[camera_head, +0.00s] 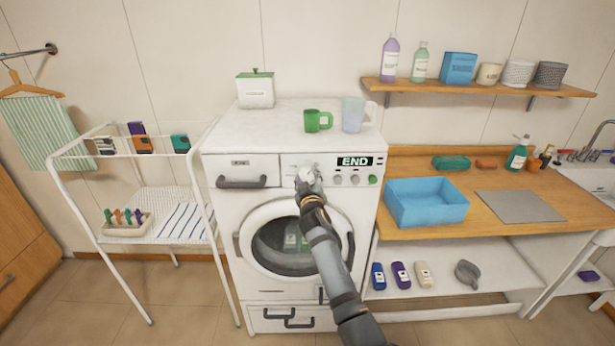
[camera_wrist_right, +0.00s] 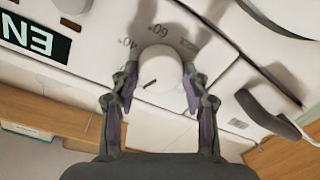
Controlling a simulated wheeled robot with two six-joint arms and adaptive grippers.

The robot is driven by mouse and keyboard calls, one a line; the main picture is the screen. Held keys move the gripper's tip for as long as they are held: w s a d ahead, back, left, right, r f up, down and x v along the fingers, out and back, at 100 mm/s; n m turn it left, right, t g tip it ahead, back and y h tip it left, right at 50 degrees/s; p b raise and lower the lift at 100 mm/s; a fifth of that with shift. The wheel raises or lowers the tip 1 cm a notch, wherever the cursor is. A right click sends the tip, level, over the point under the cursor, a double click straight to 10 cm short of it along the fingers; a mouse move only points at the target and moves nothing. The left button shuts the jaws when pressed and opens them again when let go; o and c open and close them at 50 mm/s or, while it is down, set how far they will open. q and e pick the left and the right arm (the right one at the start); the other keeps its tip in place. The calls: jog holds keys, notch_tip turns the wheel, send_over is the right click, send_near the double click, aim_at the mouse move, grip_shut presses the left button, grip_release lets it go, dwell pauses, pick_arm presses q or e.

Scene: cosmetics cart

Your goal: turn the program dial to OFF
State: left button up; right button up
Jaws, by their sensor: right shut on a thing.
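The white washing machine (camera_head: 222,212) stands in the middle of the head view, its display (camera_head: 356,161) reading END. The program dial is mostly hidden there by my right gripper (camera_head: 308,180), which is at the control panel. In the right wrist view the round white program dial (camera_wrist_right: 160,68) has a dark pointer mark, with 40° and 60° printed around it. My right gripper (camera_wrist_right: 158,102) has one finger on each side of the dial and is shut on it. I cannot make out the OFF mark. My left gripper is not in view.
Small knobs (camera_head: 354,180) sit right of the dial under the display. A drawer handle (camera_head: 242,182) is to its left. A green mug (camera_head: 317,121) and a clear jug (camera_head: 353,115) stand on the machine. A blue bin (camera_head: 427,203) is on the wooden counter.

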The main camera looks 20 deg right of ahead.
jog(key=n+p, duration=0.1)
jog(key=n, duration=0.3)
jog(key=shift+r+n, duration=0.1)
jog(key=shift+n, duration=0.2)
dwell(0.4)
jog(key=o, duration=1.2)
jog(key=shift+a, duration=0.1)
jog(key=shift+c, duration=0.2)
